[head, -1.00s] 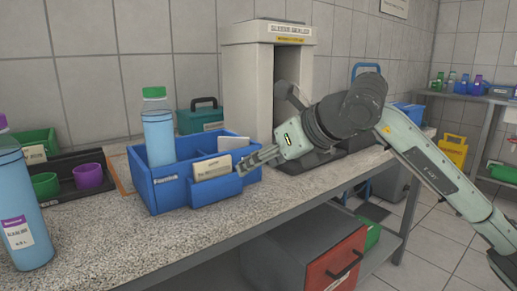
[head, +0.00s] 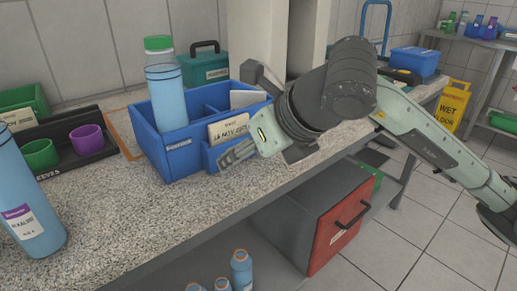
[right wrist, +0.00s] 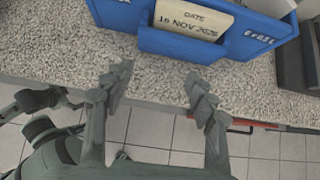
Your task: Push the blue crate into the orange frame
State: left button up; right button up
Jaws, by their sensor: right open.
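The blue crate (head: 185,165) stands on the speckled bench in the head view. It holds a green-capped bottle (head: 167,95) and a dated card (head: 229,129) in its front pocket. Part of the orange frame (head: 120,138), a thin line on the bench, shows along the crate's left side; the rest is hidden. My right gripper (head: 226,160) is low in front of the crate's pocket. In the right wrist view my right gripper (right wrist: 159,72) is open and empty, fingers pointing at the crate's pocket wall (right wrist: 180,44), with a small gap.
A black tray (head: 75,172) with green and purple cups lies left of the crate. A large blue bottle (head: 30,205) stands at the near left. A teal case (head: 204,67) is behind the crate. The bench in front of the crate is clear.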

aim_at(221, 142)
jog(key=shift+x, duration=1.15)
pick_arm(q)
jog(key=shift+w+r+b, duration=0.1)
jog(key=shift+b, duration=0.5)
pick_arm(e)
jog(key=shift+w+a+r, duration=0.1)
jog(key=shift+w+a, duration=0.3)
jog(key=shift+w, duration=0.2)
jog(key=shift+w+a, duration=0.45)
jog(key=shift+w, duration=0.15)
jog(key=shift+w+a, duration=0.1)
jog(key=shift+w+a+b, duration=0.4)
jog(key=shift+w+a, duration=0.1)
jog(key=shift+w, duration=0.2)
jog(key=shift+w+a+b, duration=0.4)
jog(key=shift+w+a, duration=0.1)
jog(key=shift+w, duration=0.2)
pick_arm(q)
jog(key=shift+f+b, duration=0.3)
jog(key=shift+f, duration=0.75)
pick_arm(e)
jog(key=shift+w+a, duration=0.7)
jog(key=shift+w, duration=0.25)
